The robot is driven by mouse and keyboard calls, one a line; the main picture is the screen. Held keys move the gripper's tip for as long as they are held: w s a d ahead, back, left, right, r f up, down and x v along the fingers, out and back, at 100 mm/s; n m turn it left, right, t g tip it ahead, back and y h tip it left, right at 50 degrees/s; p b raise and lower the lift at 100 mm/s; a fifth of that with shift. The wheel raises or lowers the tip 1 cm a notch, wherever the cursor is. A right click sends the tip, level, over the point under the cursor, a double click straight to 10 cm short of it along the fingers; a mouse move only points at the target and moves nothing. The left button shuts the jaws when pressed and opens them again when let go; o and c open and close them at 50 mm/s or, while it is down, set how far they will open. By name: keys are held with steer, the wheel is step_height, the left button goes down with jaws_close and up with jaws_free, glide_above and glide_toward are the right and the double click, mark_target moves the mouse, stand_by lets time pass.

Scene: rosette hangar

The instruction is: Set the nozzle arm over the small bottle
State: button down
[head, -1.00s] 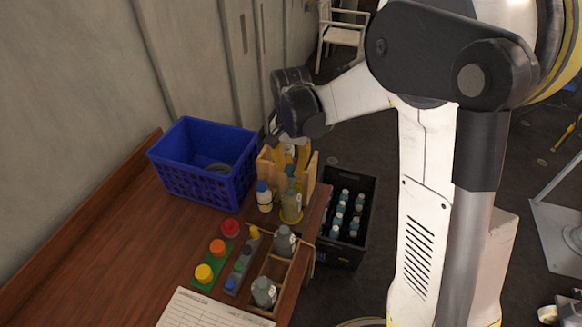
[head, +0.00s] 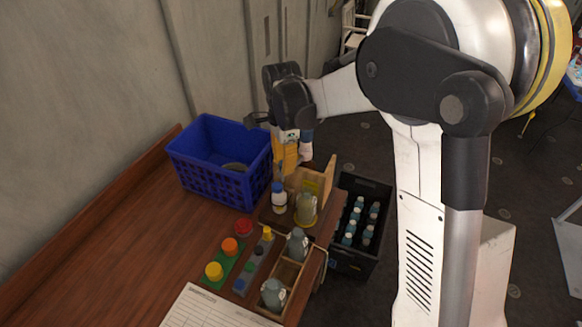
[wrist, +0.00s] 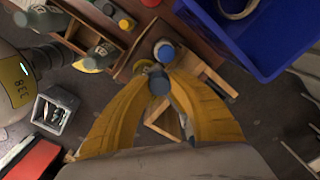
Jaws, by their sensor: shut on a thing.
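My gripper (head: 286,170) points down above the wooden stand (head: 326,180) at the table's far end. In the wrist view its yellow fingers (wrist: 160,82) close on a small blue-grey round piece, which seems to be the end of the nozzle arm; the fingers hide most of it. A small white bottle with a blue cap (head: 279,197) stands upright just below the fingertips; its cap also shows in the wrist view (wrist: 165,50). A clear, yellowish bottle (head: 306,209) stands to its right with a yellow ring at its base. I cannot tell whether the held piece touches the white bottle.
A blue crate (head: 205,180) stands left of the stand, close to the gripper. Colored knobs (head: 230,246), a wooden rack (head: 288,272) with grey bottles and a paper sheet (head: 200,310) lie nearer. A black crate of bottles (head: 345,258) is on the floor.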

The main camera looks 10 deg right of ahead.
steer(key=shift+w+a+m, duration=0.4)
steer(key=shift+w+m, duration=0.25)
steer(key=shift+m, duration=0.25)
steer(key=c, duration=1.2)
jaws_free()
steer(key=shift+o, duration=0.2)
step_height(320, 180, up, 12)
